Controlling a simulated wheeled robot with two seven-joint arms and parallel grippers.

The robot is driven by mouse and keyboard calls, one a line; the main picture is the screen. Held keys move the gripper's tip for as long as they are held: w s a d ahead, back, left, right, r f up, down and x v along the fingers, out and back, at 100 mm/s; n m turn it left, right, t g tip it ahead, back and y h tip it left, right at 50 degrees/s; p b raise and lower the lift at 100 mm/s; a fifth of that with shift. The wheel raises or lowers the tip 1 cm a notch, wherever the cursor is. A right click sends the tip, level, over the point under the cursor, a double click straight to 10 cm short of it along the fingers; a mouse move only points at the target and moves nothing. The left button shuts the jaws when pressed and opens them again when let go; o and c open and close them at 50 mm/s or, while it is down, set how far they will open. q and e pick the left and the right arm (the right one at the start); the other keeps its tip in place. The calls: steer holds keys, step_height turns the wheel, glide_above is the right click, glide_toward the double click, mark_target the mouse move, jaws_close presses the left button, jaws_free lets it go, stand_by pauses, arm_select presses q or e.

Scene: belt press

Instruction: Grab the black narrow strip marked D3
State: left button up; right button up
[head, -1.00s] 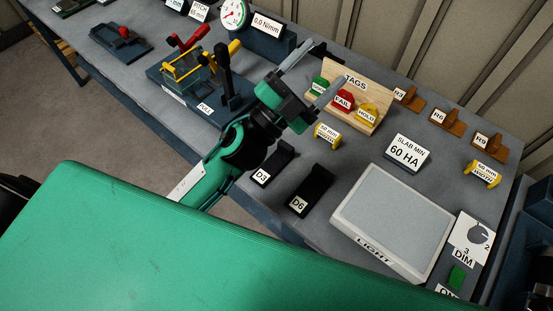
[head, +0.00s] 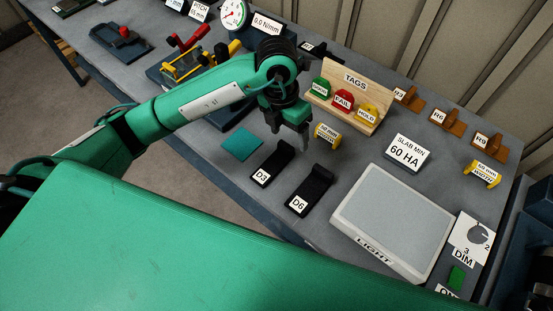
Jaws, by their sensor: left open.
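The black narrow strip marked D3 (head: 275,163) lies on the grey bench, its white D3 label at its near left end. A similar black strip marked D6 (head: 314,188) lies to its right. My left gripper (head: 289,146) points down just above and behind the far end of the D3 strip. It is open with nothing seen between its fingers, which are partly hidden by each other. It does not appear to touch the strip. My right gripper is not in view.
A yellow gauge (head: 326,134) stands close right of my left gripper. The wooden TAGS rack (head: 352,84) is behind it. A teal square (head: 241,144) lies left of the strip. The light panel (head: 392,220) is to the right.

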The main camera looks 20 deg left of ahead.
arm_select(q)
steer(key=w+a+y, duration=0.1)
steer(key=a+y, duration=0.1)
steer(key=a, duration=0.1)
steer(key=p, duration=0.2)
glide_above(276, 161)
steer(key=shift+n, duration=0.3)
steer(key=f, duration=0.7)
steer(key=shift+w+f, duration=0.25)
steer(key=shift+w, duration=0.05)
steer(key=shift+f, duration=0.25)
steer(key=shift+s+f+p, duration=0.15)
steer(key=shift+f+p, duration=0.35)
steer(key=shift+f, duration=0.1)
step_height(276, 161, down, 3)
steer(key=shift+s+f+p, duration=0.15)
steer(key=shift+f+p, duration=0.05)
steer(key=shift+p, duration=0.5)
steer(key=shift+f, duration=0.4)
steer(key=c, duration=1.1)
steer(key=shift+r, duration=0.1)
steer(key=shift+c, duration=0.2)
